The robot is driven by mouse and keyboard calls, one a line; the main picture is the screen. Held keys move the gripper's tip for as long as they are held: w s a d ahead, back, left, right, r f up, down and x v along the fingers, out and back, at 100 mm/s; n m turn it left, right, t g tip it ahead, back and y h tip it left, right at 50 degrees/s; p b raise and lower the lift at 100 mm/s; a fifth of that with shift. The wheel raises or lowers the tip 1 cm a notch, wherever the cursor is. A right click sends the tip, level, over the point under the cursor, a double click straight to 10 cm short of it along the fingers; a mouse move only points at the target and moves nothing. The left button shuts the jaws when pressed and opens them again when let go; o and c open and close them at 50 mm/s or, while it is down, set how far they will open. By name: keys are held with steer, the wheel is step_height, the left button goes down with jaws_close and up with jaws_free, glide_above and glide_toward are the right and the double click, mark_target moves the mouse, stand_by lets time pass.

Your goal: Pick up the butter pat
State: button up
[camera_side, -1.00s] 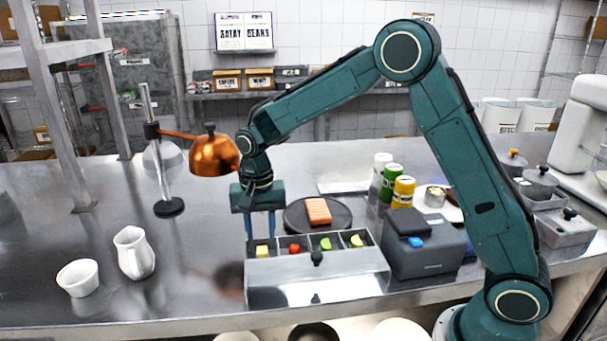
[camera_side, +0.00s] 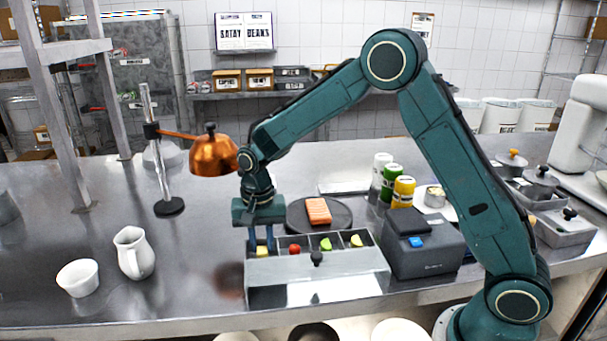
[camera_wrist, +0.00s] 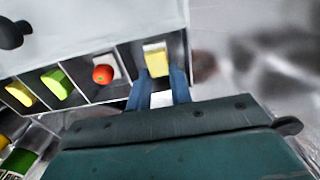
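The butter pat (camera_side: 262,252) is a small yellow block in the leftmost compartment of the grey divided bin (camera_side: 318,270). In the wrist view the butter pat (camera_wrist: 157,62) lies at the top centre, on a pale square. My gripper (camera_side: 261,244) points down over that compartment. In the wrist view my gripper (camera_wrist: 161,76) is open, with one blue finger on each side of the near end of the pat. A gap seems to show between the fingers and the pat; I cannot tell their exact height.
The other compartments hold a red tomato (camera_side: 294,249), a green piece (camera_side: 325,243) and a yellow piece (camera_side: 356,240). A dark round board with an orange slab (camera_side: 318,210) is behind the bin. A copper lamp (camera_side: 213,156) hangs close left of my wrist. A grey machine (camera_side: 424,246) stands right.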

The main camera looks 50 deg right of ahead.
mark_target(262, 246)
stand_by(0.4)
step_height(262, 246, up, 20)
stand_by(0.8)
steer(key=shift+d, duration=0.15)
stand_by(0.3)
